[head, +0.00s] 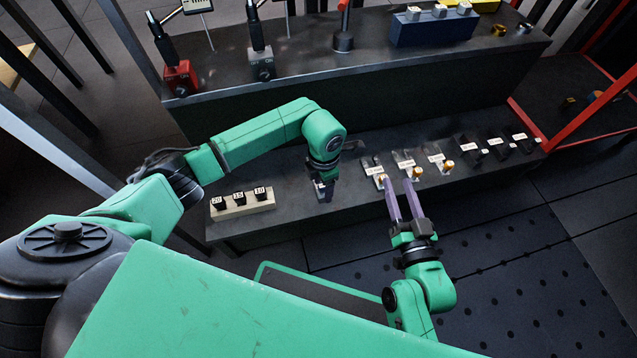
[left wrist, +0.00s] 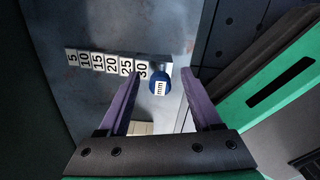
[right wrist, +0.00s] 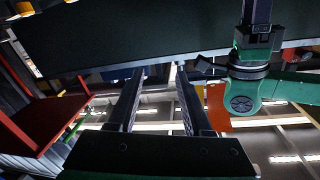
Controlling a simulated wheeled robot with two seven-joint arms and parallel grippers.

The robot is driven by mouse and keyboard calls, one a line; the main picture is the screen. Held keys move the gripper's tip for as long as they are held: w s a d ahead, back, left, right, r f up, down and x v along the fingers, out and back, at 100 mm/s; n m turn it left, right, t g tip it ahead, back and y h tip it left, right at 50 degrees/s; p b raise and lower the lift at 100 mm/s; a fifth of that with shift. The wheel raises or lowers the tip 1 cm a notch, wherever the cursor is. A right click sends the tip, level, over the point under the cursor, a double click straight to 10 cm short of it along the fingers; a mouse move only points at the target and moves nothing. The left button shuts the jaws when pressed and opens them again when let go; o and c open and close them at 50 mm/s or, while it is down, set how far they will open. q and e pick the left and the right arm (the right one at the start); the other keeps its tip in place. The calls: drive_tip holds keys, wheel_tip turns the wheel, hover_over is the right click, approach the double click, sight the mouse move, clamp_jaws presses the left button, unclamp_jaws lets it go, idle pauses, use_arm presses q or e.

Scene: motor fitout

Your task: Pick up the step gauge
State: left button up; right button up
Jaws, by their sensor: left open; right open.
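The step gauge (left wrist: 98,62) is a pale stepped bar marked 5 to 30, with a blue round knob (left wrist: 161,88) labelled mm at its 30 end. It lies on the dark bench. My left gripper (left wrist: 161,75) is open above it, pointing down, with the knob between the two purple fingers in the left wrist view; I see no contact. In the head view my left gripper (head: 325,193) largely hides the gauge. My right gripper (head: 397,186) is open and empty at the bench's front edge; its fingers show apart in the right wrist view (right wrist: 160,72).
A pale block with pieces marked 20, 15 and 10 (head: 242,204) stands left of my left gripper. Several small labelled fixtures (head: 437,160) line the bench to the right. A raised shelf (head: 300,55) behind holds tools and a blue block (head: 432,30).

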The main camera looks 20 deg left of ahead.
use_arm(q)
drive_tip(key=shift+f, duration=0.1)
clamp_jaws()
idle(1.4)
